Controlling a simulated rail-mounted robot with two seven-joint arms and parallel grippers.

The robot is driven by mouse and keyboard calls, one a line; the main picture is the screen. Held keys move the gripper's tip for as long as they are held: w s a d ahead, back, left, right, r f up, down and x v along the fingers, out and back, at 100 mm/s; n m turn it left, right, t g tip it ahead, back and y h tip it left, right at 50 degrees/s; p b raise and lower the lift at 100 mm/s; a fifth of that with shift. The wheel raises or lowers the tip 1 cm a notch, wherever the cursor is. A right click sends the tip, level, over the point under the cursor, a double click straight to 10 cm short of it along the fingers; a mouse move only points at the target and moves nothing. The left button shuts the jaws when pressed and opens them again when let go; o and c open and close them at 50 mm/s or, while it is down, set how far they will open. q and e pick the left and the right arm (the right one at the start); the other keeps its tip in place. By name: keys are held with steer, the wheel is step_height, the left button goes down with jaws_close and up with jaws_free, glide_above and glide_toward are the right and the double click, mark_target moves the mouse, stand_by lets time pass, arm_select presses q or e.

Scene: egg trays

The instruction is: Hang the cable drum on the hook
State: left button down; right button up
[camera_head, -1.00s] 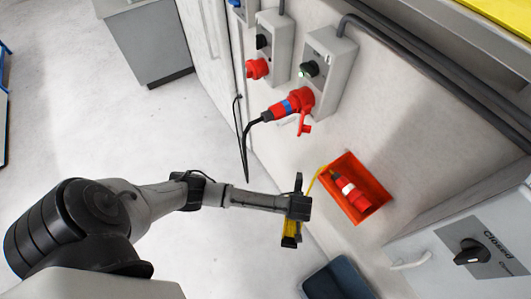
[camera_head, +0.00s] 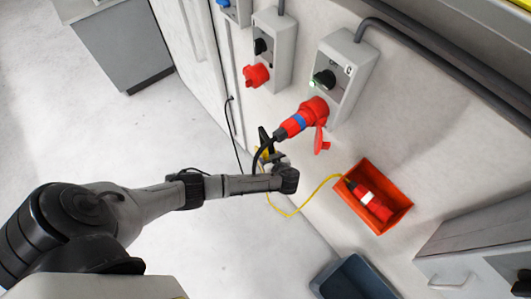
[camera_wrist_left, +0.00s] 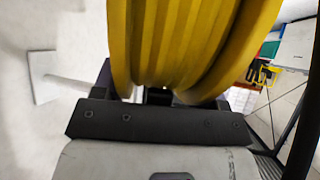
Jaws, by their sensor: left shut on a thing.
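My left gripper (camera_head: 272,152) is shut on the yellow cable drum, which fills the top middle of the left wrist view (camera_wrist_left: 185,45). In the head view only a small yellow part of the drum (camera_head: 263,152) shows behind the gripper and wrist. The drum is close to the wall panel, just below the red plug; whether it touches anything is hidden. A yellow cable (camera_head: 318,190) runs from the drum area to a red connector (camera_head: 370,199) in an orange box. A thin black bracket or line on the wall (camera_head: 230,100) may be the hook; I cannot tell. My right gripper is not in view.
A red plug with a black cable (camera_head: 300,121) sits in the grey socket box (camera_head: 350,70) close above the gripper. The orange box (camera_head: 345,195) is on the right. A dark blue bin (camera_head: 352,280) stands below. Open floor lies left.

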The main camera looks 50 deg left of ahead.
arm_select(q)
steer(key=w+d+f+b, duration=0.1)
steer(key=w+f+b, duration=0.1)
steer(key=w+b, duration=1)
steer(key=shift+w+f+b, duration=0.25)
steer(key=shift+w+b, duration=0.05)
steer(key=shift+b, duration=0.1)
stand_by(1.4)
steer(key=shift+f, duration=0.15)
stand_by(0.8)
steer(key=shift+c, duration=1)
jaws_free()
steer(key=shift+w, duration=0.1)
steer(key=shift+o, duration=0.6)
steer(key=shift+f, duration=0.1)
steer(key=shift+f, duration=0.1)
